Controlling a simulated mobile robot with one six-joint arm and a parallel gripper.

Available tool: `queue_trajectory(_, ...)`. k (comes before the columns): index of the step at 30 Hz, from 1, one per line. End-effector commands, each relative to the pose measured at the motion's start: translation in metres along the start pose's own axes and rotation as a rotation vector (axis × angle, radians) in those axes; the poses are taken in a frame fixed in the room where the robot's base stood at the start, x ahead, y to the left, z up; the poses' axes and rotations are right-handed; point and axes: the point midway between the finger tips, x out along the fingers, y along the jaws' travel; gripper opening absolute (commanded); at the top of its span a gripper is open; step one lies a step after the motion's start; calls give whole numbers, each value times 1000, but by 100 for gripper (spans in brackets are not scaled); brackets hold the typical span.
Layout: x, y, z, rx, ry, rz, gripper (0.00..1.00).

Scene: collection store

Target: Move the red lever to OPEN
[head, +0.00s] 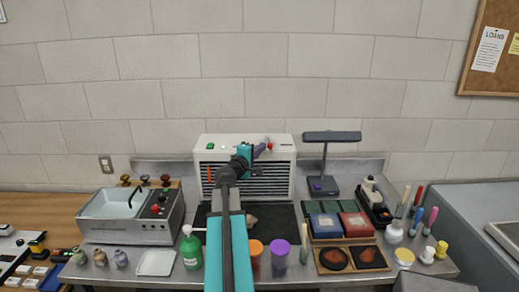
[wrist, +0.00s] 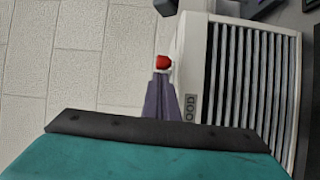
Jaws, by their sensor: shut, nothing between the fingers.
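The red lever's round red knob (wrist: 162,62) shows in the wrist view, with a white part below it, at the edge of a white louvred unit (wrist: 190,60). In the head view a small red spot (head: 270,146) shows at the unit's (head: 230,138) upper front. My gripper (wrist: 161,80) has purple fingers, shut and empty; their tips end right at the knob. I cannot tell whether they touch it. In the head view my gripper (head: 264,147) is at the unit's upper right front. No OPEN marking is readable; the lever's shaft is hidden.
A dark lamp (head: 331,137) stands right of the unit. A steel sink (head: 130,215) is at left. A green bottle (head: 191,248), orange-lidded jar (head: 254,247) and purple-lidded jar (head: 280,248) stand near the front edge, by my arm.

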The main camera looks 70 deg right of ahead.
Motion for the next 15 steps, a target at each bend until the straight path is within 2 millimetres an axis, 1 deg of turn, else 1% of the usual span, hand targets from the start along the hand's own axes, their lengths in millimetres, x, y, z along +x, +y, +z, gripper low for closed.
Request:
queue_trajectory(8, 6, 0, 4, 1, 10, 0, 0)
queue_trajectory(15, 9, -1, 13, 0, 56, -2, 0)
